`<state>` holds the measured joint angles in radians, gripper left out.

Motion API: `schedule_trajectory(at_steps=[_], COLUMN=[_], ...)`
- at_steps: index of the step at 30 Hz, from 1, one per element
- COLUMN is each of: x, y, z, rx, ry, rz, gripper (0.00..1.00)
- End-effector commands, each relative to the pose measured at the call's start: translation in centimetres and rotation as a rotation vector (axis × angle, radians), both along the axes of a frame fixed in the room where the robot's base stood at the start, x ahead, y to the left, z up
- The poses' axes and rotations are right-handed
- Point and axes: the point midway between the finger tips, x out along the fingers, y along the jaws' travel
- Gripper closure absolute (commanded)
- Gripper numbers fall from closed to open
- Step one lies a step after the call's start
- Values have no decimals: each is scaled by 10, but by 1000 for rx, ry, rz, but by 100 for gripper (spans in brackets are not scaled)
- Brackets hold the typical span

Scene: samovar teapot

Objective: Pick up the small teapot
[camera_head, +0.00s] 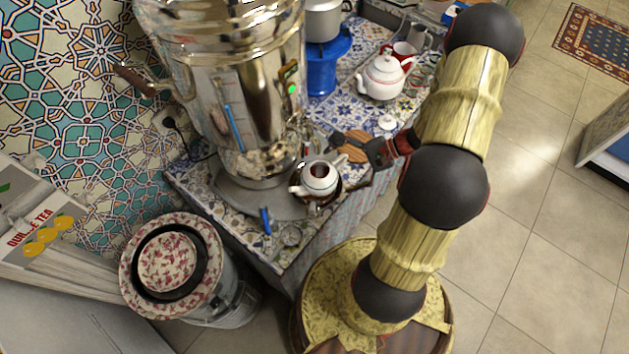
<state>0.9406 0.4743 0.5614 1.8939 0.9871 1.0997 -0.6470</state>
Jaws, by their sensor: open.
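A small white teapot (319,181) with a dark open top and reddish markings stands near the counter's corner, in front of the samovar (237,90). A small white lid (387,122) lies on the counter behind it. My gripper (345,158) is open, just to the right of this teapot's top. Its fingers reach left toward the teapot and seem to hold nothing; whether they touch it I cannot tell. A larger white teapot (382,78) with a red-edged lid stands farther back on the counter.
A blue stand (323,65) bears a metal pot (323,20) beside the samovar. A red and white cup (405,52) stands behind the larger teapot. A blue-handled thing (265,221) lies near the front corner. A round patterned container (165,260) stands lower left. Tiled floor is open at right.

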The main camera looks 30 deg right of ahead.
Motion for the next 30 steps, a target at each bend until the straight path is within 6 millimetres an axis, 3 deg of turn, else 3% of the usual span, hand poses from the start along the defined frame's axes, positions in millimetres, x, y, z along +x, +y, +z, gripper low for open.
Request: schedule_trajectory(at_steps=[15, 23, 30], x=[19, 20, 20], y=[45, 46, 46], z=[-34, -35, -35], rx=[1, -1, 0], ry=[1, 1, 1], rz=[1, 1, 0], gripper=[0, 0, 14])
